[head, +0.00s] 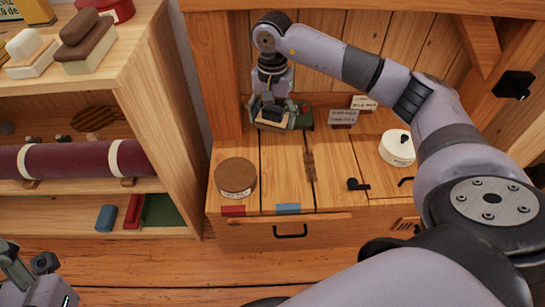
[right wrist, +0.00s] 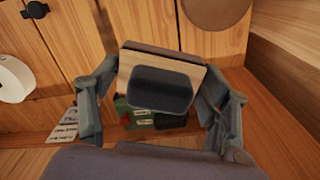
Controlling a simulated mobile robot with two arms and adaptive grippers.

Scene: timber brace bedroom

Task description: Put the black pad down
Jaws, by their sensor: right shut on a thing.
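The black pad (right wrist: 160,88) is a dark rounded block on a light wooden backing, between the fingers of my right gripper (right wrist: 155,92) in the right wrist view. My right gripper (head: 272,120) is shut on it and points down at the back left of the wooden bench top (head: 280,165). In the head view the pad is small and dark between the fingers. I cannot tell whether it touches the bench. My left gripper (head: 35,280) shows only partly at the lower left corner; its fingers are not clear.
A green item (head: 306,117) lies close beside the right gripper. A shelf (head: 165,120) stands left. The bench's middle has free room.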

